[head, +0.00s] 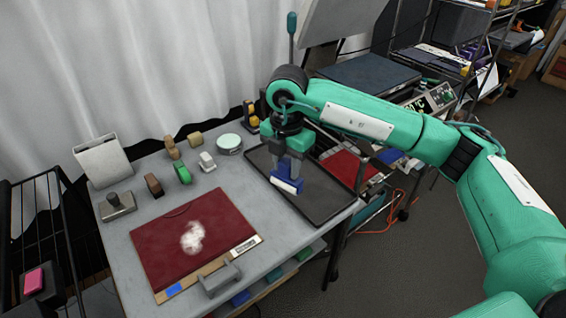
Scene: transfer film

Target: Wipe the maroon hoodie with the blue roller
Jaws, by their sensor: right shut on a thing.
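A maroon fabric (170,241), likely the hoodie, lies flat as a rectangle on the grey table, with a white fuzzy patch near its middle. My right gripper (288,172) points down over the black tray at the table's right side. It is shut on the blue roller (287,186), whose white part faces the front. The roller is to the right of the maroon fabric and apart from it. Whether the roller touches the tray I cannot tell. My left gripper is not in view.
The black tray (325,208) has a raised rim. Several small blocks, a green piece (182,174) and a round pale green tin (229,142) stand along the back. A grey handled block (220,279) sits at the fabric's front edge. A black rack (42,230) stands left.

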